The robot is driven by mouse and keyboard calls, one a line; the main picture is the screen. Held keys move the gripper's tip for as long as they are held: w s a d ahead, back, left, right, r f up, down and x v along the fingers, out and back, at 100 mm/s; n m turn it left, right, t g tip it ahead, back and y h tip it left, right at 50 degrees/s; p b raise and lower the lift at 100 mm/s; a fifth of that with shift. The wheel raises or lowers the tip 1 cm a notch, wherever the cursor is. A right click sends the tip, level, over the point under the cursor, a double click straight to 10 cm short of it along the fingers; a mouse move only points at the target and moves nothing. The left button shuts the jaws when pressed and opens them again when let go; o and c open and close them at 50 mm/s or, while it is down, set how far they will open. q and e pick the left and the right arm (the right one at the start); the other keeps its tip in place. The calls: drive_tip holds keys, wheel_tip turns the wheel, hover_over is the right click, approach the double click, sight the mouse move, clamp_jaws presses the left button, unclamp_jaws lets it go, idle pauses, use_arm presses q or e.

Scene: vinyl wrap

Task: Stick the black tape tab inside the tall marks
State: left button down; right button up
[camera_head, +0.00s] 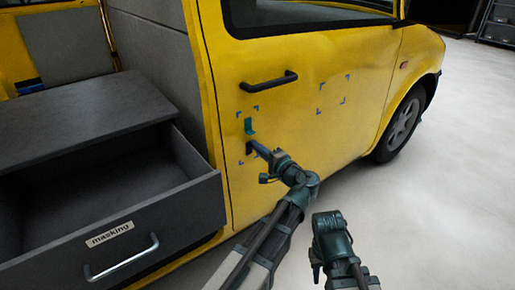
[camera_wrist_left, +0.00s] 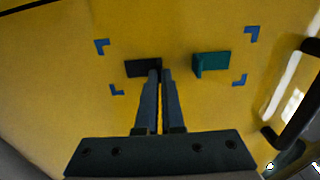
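The black tape tab (camera_wrist_left: 140,68) lies against the yellow door inside the tall blue corner marks (camera_wrist_left: 102,46); in the head view it is a dark patch (camera_head: 249,148) below the teal tab. My left gripper (camera_wrist_left: 160,72) has its fingers nearly together at the black tab's raised edge, seemingly pinching it. In the head view the left gripper (camera_head: 256,149) reaches the door there. A teal tab (camera_wrist_left: 213,64) sits apart inside the same marks, and it shows in the head view (camera_head: 250,126). My right gripper (camera_head: 330,222) is away from the door; its fingertips do not show clearly.
A second set of blue corner marks (camera_head: 344,100) is empty on the door to the right. A black door handle (camera_head: 268,81) is above the tall marks. A grey open drawer labelled "masking" (camera_head: 110,234) stands at the left. The floor at right is clear.

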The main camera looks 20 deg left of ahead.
idle(0.4)
use_arm(q)
drive_tip(key=c, duration=1)
unclamp_jaws()
